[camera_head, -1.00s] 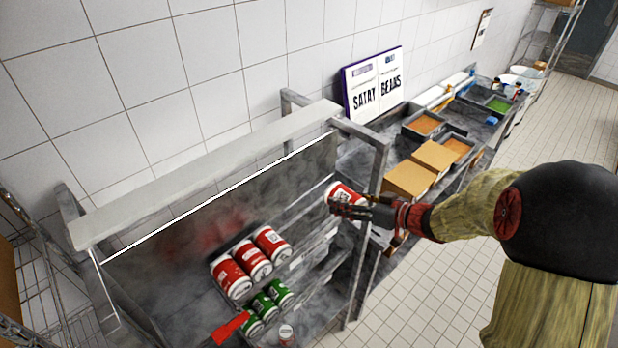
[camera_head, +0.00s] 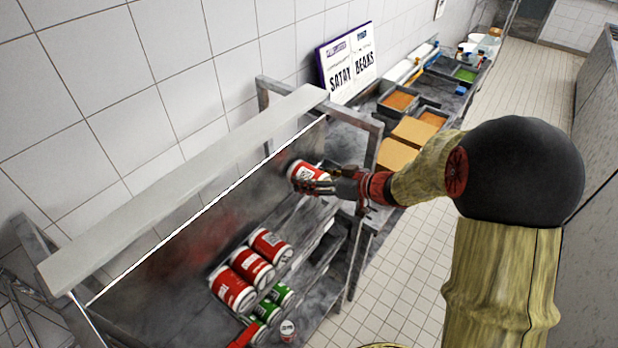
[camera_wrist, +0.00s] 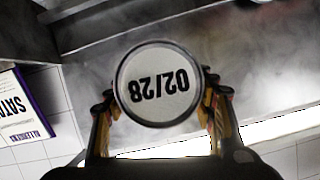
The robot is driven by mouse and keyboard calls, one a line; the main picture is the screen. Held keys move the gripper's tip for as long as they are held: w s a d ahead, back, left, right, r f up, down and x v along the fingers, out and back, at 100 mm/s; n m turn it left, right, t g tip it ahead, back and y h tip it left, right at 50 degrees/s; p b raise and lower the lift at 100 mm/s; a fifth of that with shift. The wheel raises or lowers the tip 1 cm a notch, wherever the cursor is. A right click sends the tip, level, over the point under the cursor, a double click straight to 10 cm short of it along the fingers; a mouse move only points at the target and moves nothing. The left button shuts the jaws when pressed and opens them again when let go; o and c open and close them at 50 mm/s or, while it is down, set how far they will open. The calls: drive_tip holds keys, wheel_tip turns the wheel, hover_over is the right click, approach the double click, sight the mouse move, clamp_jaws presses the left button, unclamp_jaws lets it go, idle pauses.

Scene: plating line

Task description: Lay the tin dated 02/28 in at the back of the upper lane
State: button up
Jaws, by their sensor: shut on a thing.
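My gripper (camera_head: 328,182) is shut on a red and white tin (camera_head: 308,174), held in the air at the upper right of the shelf rack. In the wrist view the tin's white end (camera_wrist: 158,84) reads 02/28, upside down, between the two fingers. Several red tins (camera_head: 252,266) lie on their sides in a row in the upper lane (camera_head: 296,222) of the rack. Smaller green tins (camera_head: 280,294) lie in the lane below. The dates on the lying tins are too small to read.
A pale top shelf (camera_head: 190,185) runs above the rack's back panel. A sign reading SATAY and BEANS (camera_head: 348,64) stands behind. Cardboard boxes (camera_head: 396,154) and trays of food (camera_head: 398,101) are on the counter to the right. A red thing (camera_head: 241,338) lies at the lower front.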

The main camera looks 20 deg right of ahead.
wheel_tip(320, 180, down, 10)
drive_tip(key=b, duration=0.7)
drive_tip(key=shift+r, duration=0.15)
drive_tip(key=o, duration=1.6)
drive_tip(key=shift+o, duration=0.4)
drive_tip(key=shift+s+d, duration=0.1)
